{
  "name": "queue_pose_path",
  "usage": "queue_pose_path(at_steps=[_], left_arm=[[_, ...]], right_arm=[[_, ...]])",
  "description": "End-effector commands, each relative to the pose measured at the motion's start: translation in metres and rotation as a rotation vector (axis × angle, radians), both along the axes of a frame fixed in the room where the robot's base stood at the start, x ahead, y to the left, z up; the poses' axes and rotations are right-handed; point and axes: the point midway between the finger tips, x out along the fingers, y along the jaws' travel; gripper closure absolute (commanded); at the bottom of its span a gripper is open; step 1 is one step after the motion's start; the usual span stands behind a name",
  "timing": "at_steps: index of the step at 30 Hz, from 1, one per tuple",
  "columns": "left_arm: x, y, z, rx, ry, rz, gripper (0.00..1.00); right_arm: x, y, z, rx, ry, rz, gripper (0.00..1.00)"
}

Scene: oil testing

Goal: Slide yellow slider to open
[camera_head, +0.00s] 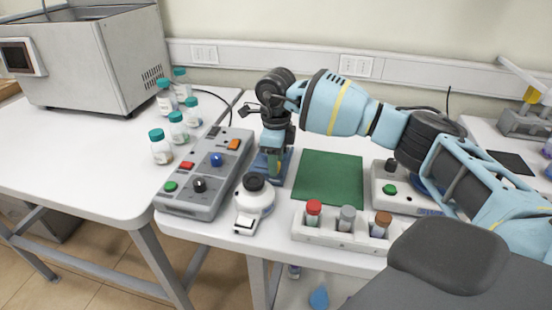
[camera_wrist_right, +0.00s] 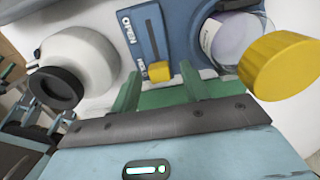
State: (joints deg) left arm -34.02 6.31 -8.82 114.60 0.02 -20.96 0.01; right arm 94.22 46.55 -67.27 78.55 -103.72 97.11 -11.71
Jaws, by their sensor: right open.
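The yellow slider (camera_wrist_right: 160,71) shows in the right wrist view at the bottom end of a dark slot in a blue panel (camera_wrist_right: 138,38). The word OPEN is at the slot's other end; the lettering beside the slider is partly hidden. The panel belongs to the small blue device (camera_head: 286,166) in the head view. My right gripper (camera_head: 274,143) points down at this device. In the wrist view its green fingers (camera_wrist_right: 172,84) are apart, with the slider just beyond their tips and between them. Contact cannot be told. My left gripper is not in view.
In the wrist view, a yellow-capped container (camera_wrist_right: 280,65) is close by.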

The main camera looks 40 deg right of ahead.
Motion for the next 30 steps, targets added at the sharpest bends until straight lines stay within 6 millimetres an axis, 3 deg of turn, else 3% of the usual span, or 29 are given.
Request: queue_pose_path(at_steps=[6,16,30], left_arm=[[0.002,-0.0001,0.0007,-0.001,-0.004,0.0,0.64],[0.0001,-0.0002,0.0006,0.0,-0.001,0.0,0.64],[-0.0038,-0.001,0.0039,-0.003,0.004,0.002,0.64]], right_arm=[[0.0,0.0001,-0.0003,0.0,0.0,0.0,0.56],[0.0,0.0001,0.0,0.0,0.0,0.0,0.99],[0.0004,0.0006,0.0015,0.001,-0.001,0.0,1.0]])
